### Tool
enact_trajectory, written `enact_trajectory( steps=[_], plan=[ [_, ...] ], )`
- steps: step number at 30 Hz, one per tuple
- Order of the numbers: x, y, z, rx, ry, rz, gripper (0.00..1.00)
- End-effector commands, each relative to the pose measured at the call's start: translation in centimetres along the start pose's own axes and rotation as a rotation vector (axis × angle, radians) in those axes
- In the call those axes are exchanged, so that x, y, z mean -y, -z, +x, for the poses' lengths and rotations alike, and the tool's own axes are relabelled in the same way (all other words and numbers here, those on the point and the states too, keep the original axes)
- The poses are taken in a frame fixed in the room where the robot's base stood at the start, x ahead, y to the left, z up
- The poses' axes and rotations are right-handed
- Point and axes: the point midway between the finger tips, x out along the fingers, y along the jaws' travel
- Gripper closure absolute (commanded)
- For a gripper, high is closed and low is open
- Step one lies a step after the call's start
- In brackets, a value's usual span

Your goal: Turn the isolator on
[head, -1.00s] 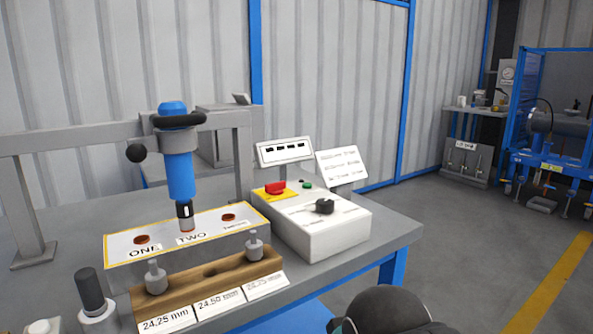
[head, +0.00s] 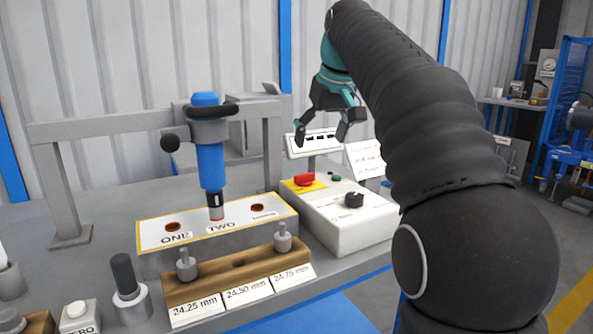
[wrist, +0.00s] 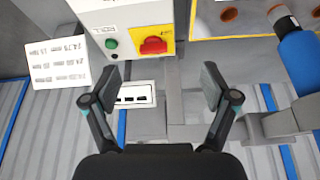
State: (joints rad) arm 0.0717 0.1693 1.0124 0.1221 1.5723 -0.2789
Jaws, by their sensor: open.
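The white control box (head: 345,228) stands on the grey bench, right of the gauge block. On its top are a red rotary handle (head: 304,180) on a yellow plate (head: 291,187), a green button (head: 335,177) and a black knob (head: 353,200). In the wrist view the red handle (wrist: 154,46) lies crosswise on its yellow plate, beside the green button (wrist: 111,43). My gripper (head: 325,138) is open and empty, above and behind the box, in front of the small display in the head view. In the wrist view its fingers (wrist: 158,88) are spread, apart from the handle.
A blue spindle tool (head: 209,150) stands over the block marked ONE and TWO (head: 160,232). A wooden gauge rack (head: 205,287) is in front. A display panel (head: 296,150) and a white card (head: 366,160) stand behind the box. Frame posts (head: 273,150) rise to its left.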

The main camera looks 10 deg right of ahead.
Motion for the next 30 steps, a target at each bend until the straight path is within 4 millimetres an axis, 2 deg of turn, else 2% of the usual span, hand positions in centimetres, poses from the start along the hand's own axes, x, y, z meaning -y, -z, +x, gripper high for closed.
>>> enact_trajectory(
  steps=[1, 6, 10, 16, 20, 30],
  plan=[
    [-0.5, 1.4, 0.2, 0.003, 0.005, -0.013, 0.15],
    [-1.4, 4.0, 0.5, 0.010, 0.021, -0.053, 0.15],
    [-1.8, 4.9, 0.8, 0.013, 0.026, -0.070, 0.15],
    [-1.9, 5.1, 1.8, 0.015, 0.029, -0.078, 0.15],
    [-1.8, 5.0, 3.7, 0.016, 0.029, -0.078, 0.15],
    [-1.7, 4.8, 10.0, 0.016, 0.029, -0.077, 0.15]
  ],
)
